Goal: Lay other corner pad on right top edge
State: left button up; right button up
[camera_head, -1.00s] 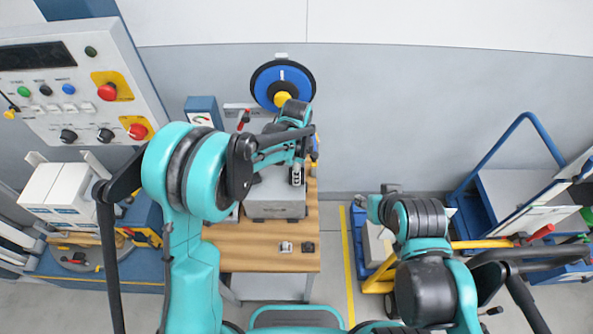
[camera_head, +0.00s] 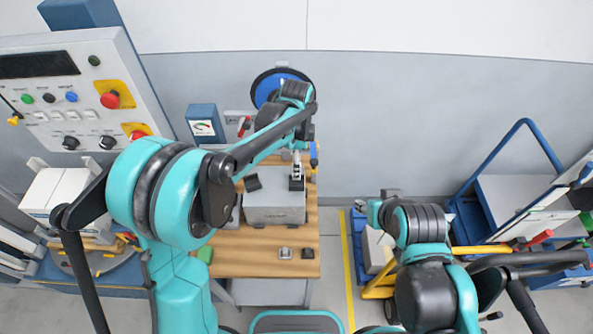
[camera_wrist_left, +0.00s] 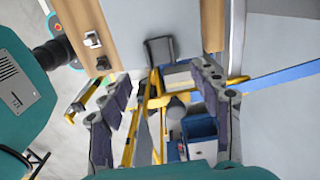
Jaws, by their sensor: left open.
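A grey box (camera_head: 272,208) stands on the wooden table. One dark corner pad (camera_head: 253,182) lies at its left top edge. The other dark corner pad (camera_head: 297,185) is at the right top edge, just below my left gripper (camera_head: 296,172). In the left wrist view this pad (camera_wrist_left: 160,50) shows as a dark square at the box's edge, ahead of the gap between the fingers. My left gripper (camera_wrist_left: 160,95) is open there, its two fingers wide apart and apart from the pad. My right arm is folded at the right; its fingers do not show.
Two small blocks, one silver (camera_head: 286,253) and one dark (camera_head: 307,253), lie on the wooden table (camera_head: 240,262) in front of the box. A control panel (camera_head: 75,90) stands left, a blue cart (camera_head: 505,195) right.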

pick_arm(q)
jog(key=s+a+r+n+t, duration=0.3)
jog(key=s+a+r+n, duration=0.45)
jog(key=a+r, duration=0.25)
jog(key=s+a+f+n+t, duration=0.1)
jog(key=s+a+n+t, duration=0.3)
jog(key=s+a+n, duration=0.3)
jog(key=s+n, duration=0.3)
jog(key=s, duration=0.1)
jog(key=shift+s+a+f, duration=0.15)
jog(key=shift+s+a, duration=0.1)
jog(key=shift+a, duration=0.15)
jog(key=shift+n, duration=0.25)
notch_tip(320, 180, down, 16)
jog(key=b, duration=1.5)
jog(key=shift+b, duration=0.4)
